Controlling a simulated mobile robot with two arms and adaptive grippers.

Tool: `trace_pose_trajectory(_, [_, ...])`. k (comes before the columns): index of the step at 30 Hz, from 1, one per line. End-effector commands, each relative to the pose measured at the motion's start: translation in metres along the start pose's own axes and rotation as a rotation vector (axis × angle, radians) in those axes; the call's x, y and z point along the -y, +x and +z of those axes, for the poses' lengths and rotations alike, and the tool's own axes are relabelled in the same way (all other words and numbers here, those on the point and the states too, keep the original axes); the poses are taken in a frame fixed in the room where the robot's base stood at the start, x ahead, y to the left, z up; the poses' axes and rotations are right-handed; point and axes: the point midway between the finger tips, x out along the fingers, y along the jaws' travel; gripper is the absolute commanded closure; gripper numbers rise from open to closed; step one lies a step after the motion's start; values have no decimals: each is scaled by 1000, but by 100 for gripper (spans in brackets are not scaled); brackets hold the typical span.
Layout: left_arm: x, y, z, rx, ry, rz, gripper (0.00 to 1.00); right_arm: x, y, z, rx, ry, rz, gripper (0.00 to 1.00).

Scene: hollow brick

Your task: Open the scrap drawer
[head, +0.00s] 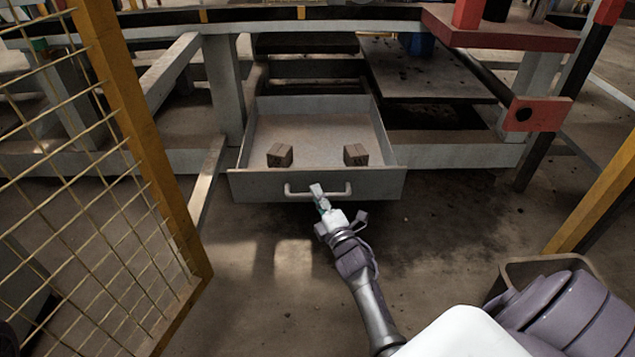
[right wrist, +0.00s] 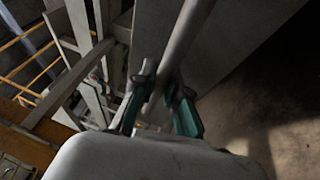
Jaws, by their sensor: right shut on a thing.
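The scrap drawer (head: 250,186) is a grey metal drawer, pulled out from under the conveyor frame, so its inside shows. Two small brown blocks, one at the left (head: 280,155) and one at the right (head: 356,154), lie on its floor. A pale bar handle (head: 342,190) runs across the drawer front. My right gripper (head: 321,200) is at the middle of the handle and shut on it. In the right wrist view the fingers (right wrist: 165,100) stand on either side of the handle bar (right wrist: 188,35). My left gripper is not in view.
A yellow mesh fence panel (head: 143,130) stands at the left, close to the drawer. A red-ended frame part (head: 538,114) and a yellow post (head: 597,195) are at the right. A bin (head: 535,268) stands at lower right. Floor before the drawer is clear.

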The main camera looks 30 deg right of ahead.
Motion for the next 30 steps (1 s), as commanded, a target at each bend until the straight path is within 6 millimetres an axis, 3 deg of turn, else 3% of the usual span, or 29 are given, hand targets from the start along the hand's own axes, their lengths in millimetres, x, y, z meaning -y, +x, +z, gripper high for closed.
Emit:
trace_pose_trajectory(15, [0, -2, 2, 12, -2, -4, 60, 0, -8, -4, 0, 0, -1, 100])
trace_pose_trajectory(16, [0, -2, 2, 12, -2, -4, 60, 0, -8, -4, 0, 0, -1, 86])
trace_pose_trajectory(21, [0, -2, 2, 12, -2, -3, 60, -1, -8, -3, 0, 0, -1, 61])
trace_pose_trajectory(30, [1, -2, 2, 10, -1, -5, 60, -1, -9, -3, 0, 0, 0, 61])
